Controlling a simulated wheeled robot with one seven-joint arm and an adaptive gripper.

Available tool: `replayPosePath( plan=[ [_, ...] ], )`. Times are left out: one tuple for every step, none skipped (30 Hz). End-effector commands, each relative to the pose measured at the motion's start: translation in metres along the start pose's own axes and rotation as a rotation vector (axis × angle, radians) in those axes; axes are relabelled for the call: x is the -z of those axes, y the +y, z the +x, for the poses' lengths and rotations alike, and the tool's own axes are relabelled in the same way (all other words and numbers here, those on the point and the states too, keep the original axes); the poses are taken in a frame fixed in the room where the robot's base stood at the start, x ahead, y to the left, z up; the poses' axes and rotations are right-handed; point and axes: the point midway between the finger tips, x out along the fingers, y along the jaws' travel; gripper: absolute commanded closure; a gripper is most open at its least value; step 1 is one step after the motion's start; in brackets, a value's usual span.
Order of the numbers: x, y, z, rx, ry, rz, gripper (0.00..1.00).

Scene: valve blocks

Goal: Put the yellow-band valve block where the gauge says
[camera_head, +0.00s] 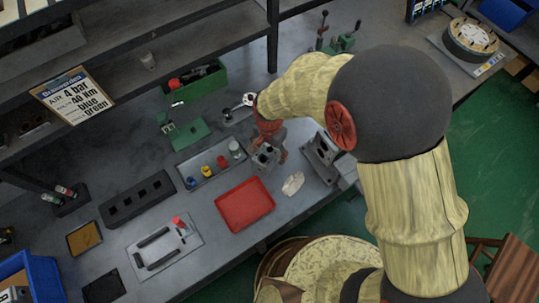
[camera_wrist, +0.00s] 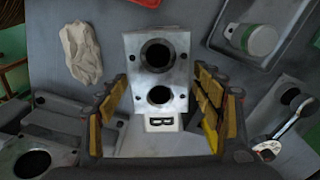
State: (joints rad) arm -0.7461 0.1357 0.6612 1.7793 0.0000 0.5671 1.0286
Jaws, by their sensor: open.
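A metal block (camera_wrist: 130,48) with two dark round bores lies below my gripper in the wrist view, with a white "B" label (camera_wrist: 160,123) at its near end. It also shows in the head view (camera_head: 264,158). My gripper (camera_wrist: 163,92) is open, its yellow-padded fingers on either side of the block's near part; contact cannot be told. In the head view my gripper (camera_head: 269,138) is just above the block. A yellow strip shows beside the right finger, but I cannot tell what it belongs to. I cannot identify a yellow band on the block or a readable gauge.
A red tray (camera_head: 245,204) and a crumpled cloth (camera_head: 293,183) lie near the block. A grey tray (camera_head: 197,184) holds coloured parts and a white jar. Grey fixtures (camera_head: 322,157) stand at right.

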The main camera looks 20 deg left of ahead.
Motion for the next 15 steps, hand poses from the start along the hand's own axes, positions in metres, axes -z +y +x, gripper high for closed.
replayPosePath(
  plan=[
    [0.0004, -0.0008, 0.0007, 0.002, 0.001, 0.0, 0.33],
    [0.0005, -0.0009, 0.0005, 0.002, 0.001, 0.0, 0.33],
    [0.0005, -0.0009, 0.0001, 0.002, 0.001, 0.0, 0.33],
    [0.0004, -0.0009, -0.0001, 0.002, 0.001, 0.0, 0.33],
    [0.0004, -0.0008, -0.0001, 0.002, 0.001, 0.0, 0.33],
    [0.0004, -0.0008, -0.0002, 0.002, 0.001, 0.0, 0.34],
    [0.0003, -0.0008, -0.0002, 0.002, 0.001, 0.0, 0.36],
    [0.0003, -0.0008, -0.0002, 0.002, 0.001, 0.0, 0.37],
    [0.0003, -0.0007, -0.0001, 0.002, 0.001, 0.0, 0.4],
    [0.0003, -0.0007, -0.0002, 0.002, 0.001, 0.0, 0.41],
    [0.0003, -0.0007, -0.0002, 0.002, 0.001, 0.0, 0.43],
    [0.0003, -0.0007, -0.0001, 0.002, 0.001, 0.0, 0.45],
    [0.0003, -0.0007, -0.0001, 0.001, 0.001, 0.0, 0.47],
    [0.0003, -0.0007, -0.0001, 0.001, 0.001, 0.0, 0.49],
    [0.0003, -0.0007, -0.0002, 0.002, 0.001, 0.0, 0.51]
  ],
)
